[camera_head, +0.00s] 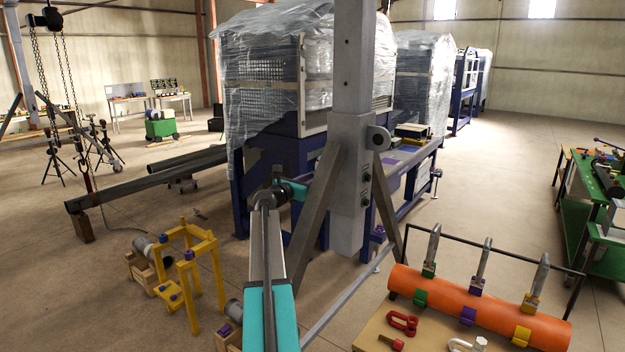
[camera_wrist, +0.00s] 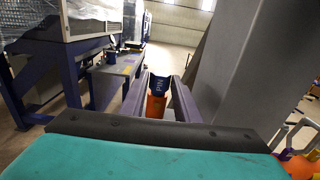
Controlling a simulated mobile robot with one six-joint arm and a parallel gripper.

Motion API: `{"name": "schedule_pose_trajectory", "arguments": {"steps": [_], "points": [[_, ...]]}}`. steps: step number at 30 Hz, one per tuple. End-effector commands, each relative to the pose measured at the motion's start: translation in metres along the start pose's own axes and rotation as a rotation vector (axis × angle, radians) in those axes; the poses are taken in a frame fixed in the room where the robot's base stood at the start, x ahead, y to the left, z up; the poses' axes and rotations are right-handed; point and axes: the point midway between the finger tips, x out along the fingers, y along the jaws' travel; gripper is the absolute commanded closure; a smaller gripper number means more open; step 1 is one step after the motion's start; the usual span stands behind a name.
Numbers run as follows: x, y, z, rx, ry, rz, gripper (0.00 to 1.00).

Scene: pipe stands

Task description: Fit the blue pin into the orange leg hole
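My gripper's fingers (camera_wrist: 160,98) show in the wrist view, one on each side of a dark blue piece marked PIN, the blue pin (camera_wrist: 158,84). Its blue part fills the gap between the finger ends, and they appear closed on it. An orange part (camera_wrist: 155,106) sits directly below the blue; I cannot tell whether it belongs to the pin. In the head view my teal gripper body (camera_head: 294,190) is beside the grey stand's slanted leg (camera_head: 313,205), which hides the fingers and pin. I cannot make out an orange leg hole in either view.
The tall grey stand column (camera_head: 350,190) is close on the right of my gripper, also filling the wrist view's right (camera_wrist: 245,70). A blue-framed bench (camera_head: 405,165) stands behind. A yellow frame (camera_head: 190,265) is front left; an orange pipe (camera_head: 480,308) with clamps is front right.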

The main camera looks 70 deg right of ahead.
Motion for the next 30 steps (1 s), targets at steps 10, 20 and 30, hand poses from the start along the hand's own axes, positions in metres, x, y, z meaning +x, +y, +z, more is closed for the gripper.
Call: {"name": "schedule_pose_trajectory", "arguments": {"steps": [10,20,30], "points": [[0.000,0.000,0.001,0.001,-0.001,0.000,0.52],[-0.014,0.000,0.001,0.000,-0.001,0.001,0.52],[-0.036,-0.001,0.001,0.001,-0.001,0.000,0.52]]}}
